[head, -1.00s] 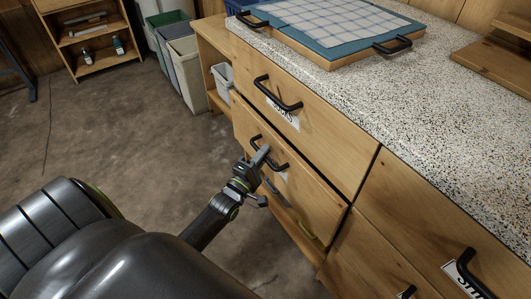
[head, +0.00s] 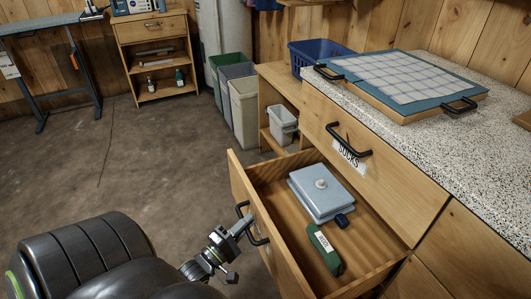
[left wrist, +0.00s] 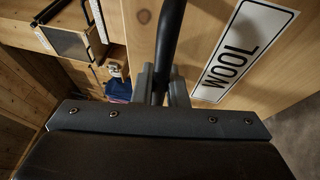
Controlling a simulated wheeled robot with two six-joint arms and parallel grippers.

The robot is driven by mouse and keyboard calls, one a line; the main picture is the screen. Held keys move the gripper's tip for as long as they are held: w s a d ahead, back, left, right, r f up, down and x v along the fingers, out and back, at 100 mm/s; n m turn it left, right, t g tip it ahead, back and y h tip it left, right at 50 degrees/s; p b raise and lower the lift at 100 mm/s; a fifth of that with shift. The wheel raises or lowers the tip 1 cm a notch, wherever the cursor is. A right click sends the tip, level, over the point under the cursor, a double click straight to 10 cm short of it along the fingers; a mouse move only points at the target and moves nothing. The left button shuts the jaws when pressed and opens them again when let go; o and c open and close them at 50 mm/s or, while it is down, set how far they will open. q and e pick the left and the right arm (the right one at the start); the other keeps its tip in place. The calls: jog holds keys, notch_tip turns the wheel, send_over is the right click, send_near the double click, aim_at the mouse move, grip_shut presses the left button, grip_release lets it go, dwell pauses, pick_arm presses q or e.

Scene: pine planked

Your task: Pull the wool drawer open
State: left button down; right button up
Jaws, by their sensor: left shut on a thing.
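The wool drawer (head: 262,230) stands far out from the cabinet, its inside showing in the head view. Inside it lie a light blue lidded box (head: 318,194), a green item with a white label (head: 322,249) and a small dark blue item (head: 343,221). My left gripper (head: 243,228) is shut on the drawer's black handle (head: 259,241). In the left wrist view the fingers (left wrist: 164,84) close around the black bar handle (left wrist: 168,40), beside the white "WOOL" label (left wrist: 245,50). My right gripper is not in view.
Above, a closed drawer (head: 372,165) has a black handle and a label. The speckled counter (head: 405,131) carries a blue board with a gridded cloth (head: 400,78). The floor (head: 120,170) at left is clear.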

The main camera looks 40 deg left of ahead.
pick_arm(q)
jog(key=shift+s+a, duration=0.25)
jog(key=shift+s, duration=0.4)
jog(key=shift+s+a, duration=0.3)
jog(key=shift+s, duration=0.3)
jog(key=shift+s+a, duration=0.25)
jog(key=shift+s, duration=0.4)
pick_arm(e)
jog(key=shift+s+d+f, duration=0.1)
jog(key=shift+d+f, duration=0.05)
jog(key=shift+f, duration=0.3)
pick_arm(q)
jog(key=c, duration=1.5)
grip_release()
jog(key=shift+o, duration=0.2)
jog(key=shift+s, duration=0.1)
jog(key=s+f+b, duration=0.1)
jog(key=s+f, duration=0.2)
jog(key=s, duration=1.4)
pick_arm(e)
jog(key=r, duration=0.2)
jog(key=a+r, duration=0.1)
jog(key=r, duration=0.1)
pick_arm(q)
jog(key=shift+w+f, duration=0.1)
jog(key=shift+f, duration=0.05)
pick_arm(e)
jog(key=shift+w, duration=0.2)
